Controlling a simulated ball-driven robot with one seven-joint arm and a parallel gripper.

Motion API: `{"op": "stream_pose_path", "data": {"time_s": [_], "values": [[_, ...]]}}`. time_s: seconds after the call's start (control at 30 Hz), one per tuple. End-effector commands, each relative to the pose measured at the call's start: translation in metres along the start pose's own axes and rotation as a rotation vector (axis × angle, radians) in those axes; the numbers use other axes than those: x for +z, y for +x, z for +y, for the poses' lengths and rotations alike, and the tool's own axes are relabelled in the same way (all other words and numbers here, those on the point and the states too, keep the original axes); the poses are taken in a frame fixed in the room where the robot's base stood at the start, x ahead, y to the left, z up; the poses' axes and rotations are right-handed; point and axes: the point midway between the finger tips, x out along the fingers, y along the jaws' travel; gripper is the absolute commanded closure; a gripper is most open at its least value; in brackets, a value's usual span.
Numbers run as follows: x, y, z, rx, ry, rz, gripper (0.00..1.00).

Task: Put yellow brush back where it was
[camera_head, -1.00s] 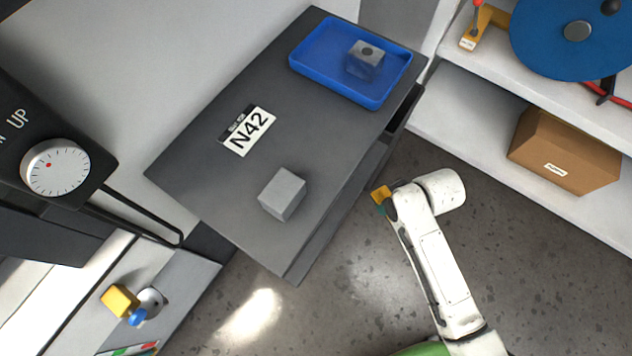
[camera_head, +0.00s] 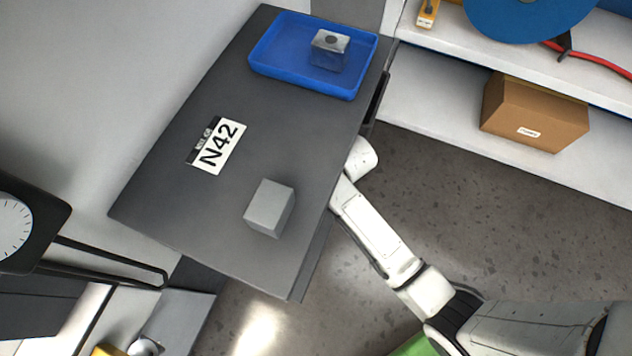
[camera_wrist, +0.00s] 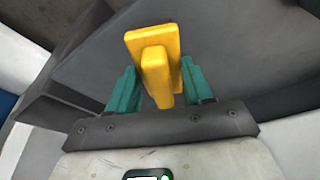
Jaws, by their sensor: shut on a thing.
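In the wrist view, my gripper (camera_wrist: 156,92) has two teal fingers shut on a yellow block-like piece (camera_wrist: 152,50), which I take to be the yellow brush. A broad yellow part faces the camera and a narrower part runs down between the fingers. Any bristles are hidden. In the head view, my white arm reaches up to the right edge of the dark table (camera_head: 165,190). My gripper and the brush are hidden there, behind the arm or the table's edge.
A grey cube (camera_head: 269,208) and an N42 label (camera_head: 213,146) are on the table. A blue tray (camera_head: 275,78) at its far end holds a metal block with a hole (camera_head: 329,49). A white shelf at right holds a cardboard box (camera_head: 534,113). The floor between is clear.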

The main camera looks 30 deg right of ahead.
Motion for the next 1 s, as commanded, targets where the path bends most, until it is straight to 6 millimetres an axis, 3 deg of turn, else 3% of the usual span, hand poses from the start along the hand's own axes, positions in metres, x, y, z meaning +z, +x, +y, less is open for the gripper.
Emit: {"op": "stream_pose_path", "data": {"time_s": [0.33, 0.53, 0.97, 1.0], "values": [[-0.031, 0.011, -0.014, 0.0, -0.001, 0.0, 0.78], [-0.02, 0.039, -0.013, 0.0, 0.0, -0.002, 0.78], [-0.018, 0.045, -0.012, 0.001, 0.0, 0.0, 0.78], [-0.018, 0.044, -0.012, 0.0, 0.0, 0.0, 0.47]]}}
